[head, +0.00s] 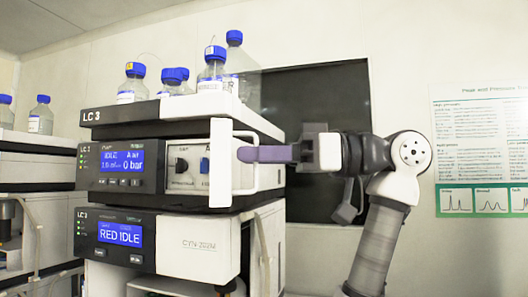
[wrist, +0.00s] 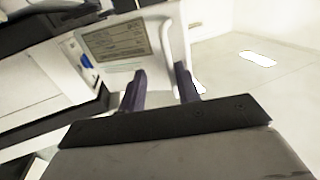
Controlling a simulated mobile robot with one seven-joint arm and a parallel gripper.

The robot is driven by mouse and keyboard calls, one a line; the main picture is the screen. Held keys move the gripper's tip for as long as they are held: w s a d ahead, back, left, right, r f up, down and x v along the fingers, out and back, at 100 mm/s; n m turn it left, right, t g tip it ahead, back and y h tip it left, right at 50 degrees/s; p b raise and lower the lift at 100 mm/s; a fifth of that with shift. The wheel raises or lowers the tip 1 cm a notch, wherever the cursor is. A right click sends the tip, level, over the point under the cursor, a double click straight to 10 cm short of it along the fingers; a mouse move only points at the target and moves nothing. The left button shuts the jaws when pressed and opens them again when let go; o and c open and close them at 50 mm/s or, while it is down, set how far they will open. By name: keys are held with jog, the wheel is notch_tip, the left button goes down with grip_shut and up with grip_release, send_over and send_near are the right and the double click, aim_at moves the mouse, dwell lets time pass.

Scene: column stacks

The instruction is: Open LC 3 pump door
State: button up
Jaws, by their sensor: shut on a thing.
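The LC 3 pump (head: 125,182) is the upper module of the stack, with a lit blue display reading IDLE and 0 bar. Its white door (head: 220,185) stands swung out from the front, seen nearly edge-on in the head view. Behind it, part of the pump's inside with a dark knob and a blue part (head: 204,166) shows. My gripper (head: 243,154) reaches in from the right with purple fingers, shut on the door's edge or handle; which one I cannot tell. In the wrist view, the door's face with a printed label (wrist: 118,42) lies beyond my fingers (wrist: 160,82).
Blue-capped bottles (head: 212,70) stand in the tray (head: 180,108) on top of the stack. A lower module (head: 195,246) reading RED IDLE sits beneath the pump. Another stack (head: 38,185) stands at left. A poster (head: 482,145) hangs on the right wall.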

jog(key=shift+d, duration=0.25)
jog(key=d+b, duration=0.2)
jog(key=d, duration=1.1)
jog(key=shift+s+d, duration=0.35)
